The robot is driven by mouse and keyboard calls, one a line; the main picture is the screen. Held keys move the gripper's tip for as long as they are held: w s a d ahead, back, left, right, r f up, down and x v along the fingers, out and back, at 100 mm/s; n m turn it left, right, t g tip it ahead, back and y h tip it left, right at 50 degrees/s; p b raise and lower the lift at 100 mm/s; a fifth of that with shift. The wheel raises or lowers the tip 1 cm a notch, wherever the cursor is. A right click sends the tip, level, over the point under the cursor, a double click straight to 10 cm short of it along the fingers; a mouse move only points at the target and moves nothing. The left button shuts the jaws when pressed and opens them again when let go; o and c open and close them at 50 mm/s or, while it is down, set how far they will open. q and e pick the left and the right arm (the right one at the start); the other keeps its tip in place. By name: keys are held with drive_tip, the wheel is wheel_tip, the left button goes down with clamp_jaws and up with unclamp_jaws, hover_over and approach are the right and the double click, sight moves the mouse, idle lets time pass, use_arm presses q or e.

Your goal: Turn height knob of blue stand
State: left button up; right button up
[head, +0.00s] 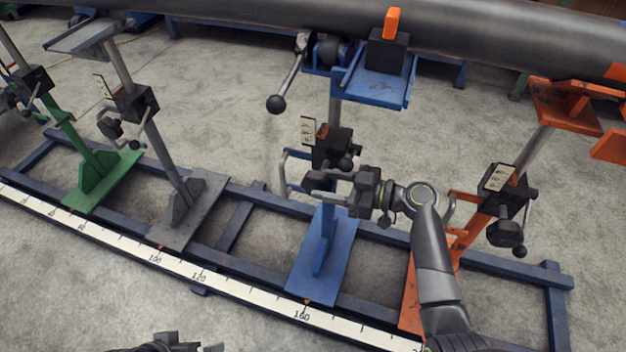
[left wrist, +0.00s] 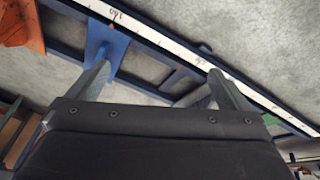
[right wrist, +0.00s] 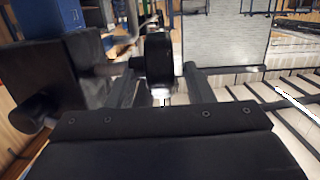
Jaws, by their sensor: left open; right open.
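The blue stand (head: 322,262) stands mid-rail with its black height housing (head: 330,148) on the post. My right gripper (head: 312,190) is open at the stand, just below the housing, and partly hides the parts there. In the right wrist view, a black round knob (right wrist: 154,57) shows between the open fingers (right wrist: 158,85); I cannot tell whether they touch it. A large black block (right wrist: 50,75) is close on the left. My left gripper (left wrist: 165,82) is open and empty over the floor; its wrist shows at the bottom of the head view (head: 172,345). The blue stand's base also shows in the left wrist view (left wrist: 107,45).
A grey stand (head: 190,205) and a green stand (head: 100,175) are to the left, an orange stand (head: 420,285) to the right. A white scale (head: 230,287) runs along the front rail. A large pipe (head: 480,30) spans above. Bare floor lies at front left.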

drive_tip(key=v, duration=0.7)
drive_tip(key=shift+d, duration=0.3)
drive_tip(key=shift+s+r, duration=0.1)
